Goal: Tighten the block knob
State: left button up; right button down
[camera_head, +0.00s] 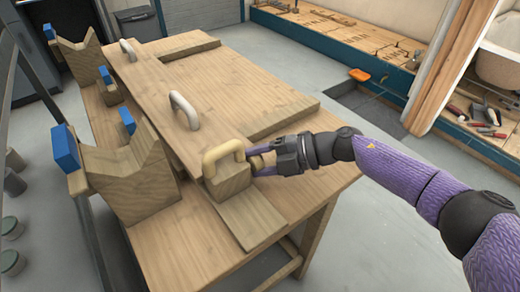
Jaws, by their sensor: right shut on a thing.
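A wooden block (228,181) with a cream-coloured handle (222,153) on top sits near the front of the wooden workbench (190,245). My right gripper (262,163) reaches in from the right, level with the block's right side. Its fingers are shut on a small wooden knob (257,162) at that side; the fingers partly hide the knob. My left gripper is not in view.
Two grey handles (185,110) stand along the bench's raised board. V-notched wooden supports (131,183) with blue pieces line the left side. A low blue-edged platform with tools (481,117) lies at the right. Grey floor (275,42) is open behind the bench.

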jog(key=shift+r+m+g+h+p, duration=0.15)
jog(key=shift+m+g+h+p, duration=0.15)
jog(key=shift+h+p, duration=0.1)
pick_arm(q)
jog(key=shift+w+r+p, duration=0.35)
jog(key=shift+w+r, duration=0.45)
pick_arm(e)
jog(key=shift+m+h, duration=0.3)
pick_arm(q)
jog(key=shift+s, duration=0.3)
pick_arm(e)
jog(key=shift+c, duration=2.1)
grip_release()
jog(key=p+v, duration=0.2)
jog(key=v, duration=0.7)
jog(key=shift+w+d, duration=0.1)
jog(key=shift+w, duration=0.15)
jog(key=shift+d+r, duration=0.15)
jog(key=shift+d, duration=0.2)
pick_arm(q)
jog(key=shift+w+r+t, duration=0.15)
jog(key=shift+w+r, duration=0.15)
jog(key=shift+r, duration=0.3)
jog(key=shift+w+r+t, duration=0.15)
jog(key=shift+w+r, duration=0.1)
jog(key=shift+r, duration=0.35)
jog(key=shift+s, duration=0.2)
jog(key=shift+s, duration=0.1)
pick_arm(e)
jog(key=shift+s, duration=0.1)
